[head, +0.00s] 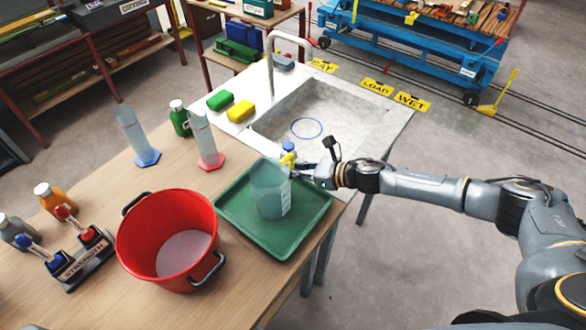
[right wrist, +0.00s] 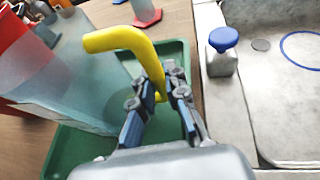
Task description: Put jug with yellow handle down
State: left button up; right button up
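The jug (head: 270,190) is translucent blue-grey with a yellow handle (head: 287,160) and a white label on its side. It is upright within the outline of the green tray (head: 234,222); I cannot tell whether its base touches the tray. My right gripper (head: 307,168) reaches in from the right and is shut on the yellow handle. In the right wrist view the handle (right wrist: 128,42) runs down between the two fingers (right wrist: 163,96), with the jug body (right wrist: 75,85) to their left. My left gripper is not in view.
A red tub (head: 130,245) stands left of the tray. Two measuring cylinders (head: 135,138) (head: 204,140), a green bottle (head: 180,118) and sponges (head: 240,110) are behind. A sink (head: 350,110) adjoins the table; a blue-capped bottle (right wrist: 222,52) stands at its near edge.

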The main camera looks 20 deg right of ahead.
jog(key=o, duration=0.4)
jog(key=shift+o, duration=0.2)
jog(key=shift+r+p, duration=0.25)
jog(key=shift+p, duration=0.05)
jog(key=b+v, duration=0.1)
jog(key=v, duration=0.2)
jog(key=b+v, duration=0.1)
jog(key=v, duration=0.6)
jog(key=shift+s+d+f+b, duration=0.2)
jog(key=shift+b, duration=0.2)
jog(key=shift+v, duration=0.8)
jog(key=shift+a+r, duration=0.1)
jog(key=shift+r, duration=0.05)
